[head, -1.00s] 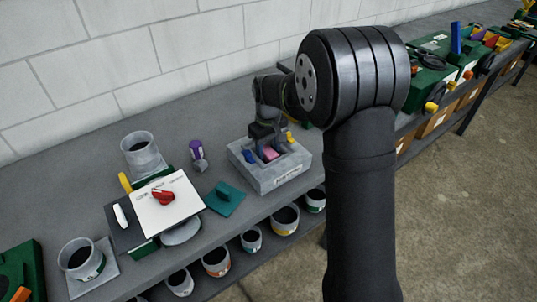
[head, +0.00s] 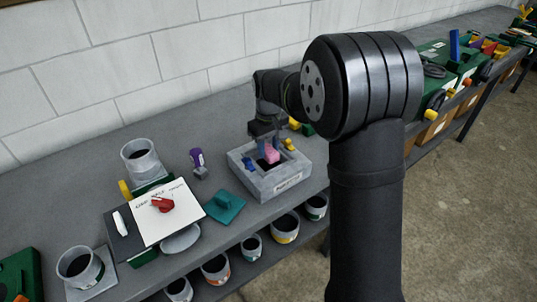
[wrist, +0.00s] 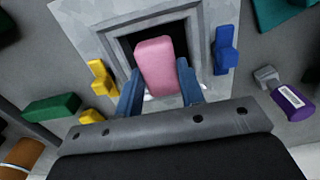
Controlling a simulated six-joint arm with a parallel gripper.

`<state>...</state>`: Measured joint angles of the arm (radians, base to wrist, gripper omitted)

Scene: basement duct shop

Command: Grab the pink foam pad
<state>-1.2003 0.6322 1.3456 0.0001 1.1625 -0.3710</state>
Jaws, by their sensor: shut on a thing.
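The pink foam pad (wrist: 161,64) is a rounded pink block between the blue fingers of my gripper (wrist: 160,88) in the wrist view. The fingers are shut on its near end. In the head view the pad (head: 271,154) is at the grey box (head: 281,185), over its dark square opening. My gripper (head: 263,148) reaches down to it from the far side. The pad's lower side is hidden, so I cannot tell whether it touches the box.
A blue piece (wrist: 225,49) and a yellow piece (wrist: 101,77) sit on the box rim on either side of the opening. A purple-and-grey tool (head: 197,162) and a teal pad (head: 223,205) lie left of the box. A white sheet with a red piece (head: 162,204) is farther left.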

